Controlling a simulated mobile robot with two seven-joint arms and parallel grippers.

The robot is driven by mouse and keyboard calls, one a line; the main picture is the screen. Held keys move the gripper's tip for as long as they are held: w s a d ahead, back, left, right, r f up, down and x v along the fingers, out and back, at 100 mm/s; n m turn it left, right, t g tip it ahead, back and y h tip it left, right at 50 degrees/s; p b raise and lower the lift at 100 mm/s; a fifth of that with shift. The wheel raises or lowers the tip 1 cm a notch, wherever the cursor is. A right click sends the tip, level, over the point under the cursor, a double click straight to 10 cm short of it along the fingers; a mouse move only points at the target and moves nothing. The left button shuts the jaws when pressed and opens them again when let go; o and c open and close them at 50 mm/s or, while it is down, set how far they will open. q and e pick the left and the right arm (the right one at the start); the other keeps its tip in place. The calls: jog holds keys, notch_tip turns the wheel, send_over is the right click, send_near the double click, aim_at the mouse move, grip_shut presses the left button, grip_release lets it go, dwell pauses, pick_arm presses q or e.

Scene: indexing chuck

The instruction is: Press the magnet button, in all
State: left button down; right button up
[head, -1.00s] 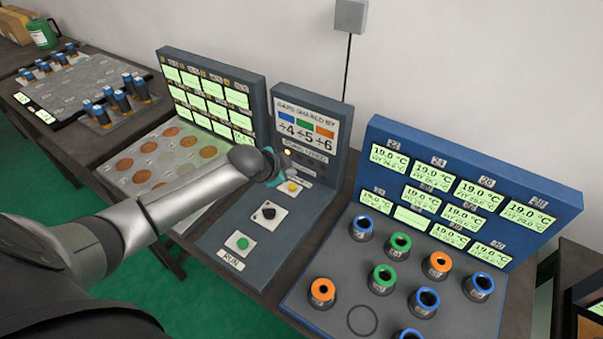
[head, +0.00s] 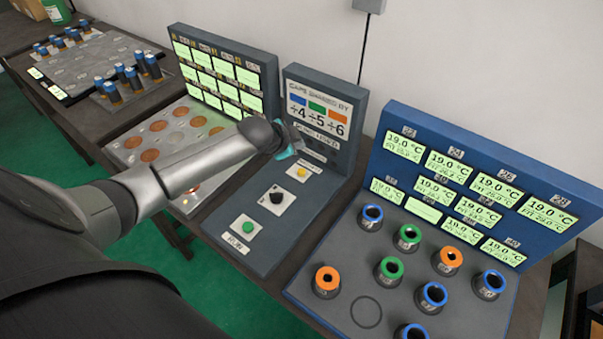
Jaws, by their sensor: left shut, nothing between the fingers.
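The control panel (head: 252,207) has a green button (head: 243,228) marked RUN at its near end, a black knob (head: 277,197) in the middle and a yellow button (head: 301,172) farther back. No button label reading "magnet" is legible; the small labels by the yellow button are blurred. My left gripper (head: 294,150), with teal fingertips, is shut and empty. It is just behind and left of the yellow button, close to the foot of the upright sign board (head: 321,122). Whether it touches the panel cannot be told. My right gripper is out of view.
A blue-backed station (head: 482,180) with temperature displays and several ringed caps stands at right. A display board (head: 223,80) and a plate of copper and grey discs (head: 158,126) stand at left. Battery-like cylinders (head: 131,78) stand farther left. Green floor lies in front.

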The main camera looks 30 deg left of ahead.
pick_arm(q)
jog(key=b, duration=0.5)
send_over(299, 177)
notch_tip(299, 177, down, 6)
jog(key=shift+a+r, duration=0.1)
jog(key=shift+f+b, duration=0.5)
jog(key=shift+f, duration=0.3)
dwell(1.0)
jog(key=shift+f, duration=0.4)
jog(key=shift+f, duration=0.5)
dwell(0.5)
jog(key=shift+r, duration=0.1)
jog(key=shift+r+p, duration=0.8)
jog(key=shift+p, duration=0.05)
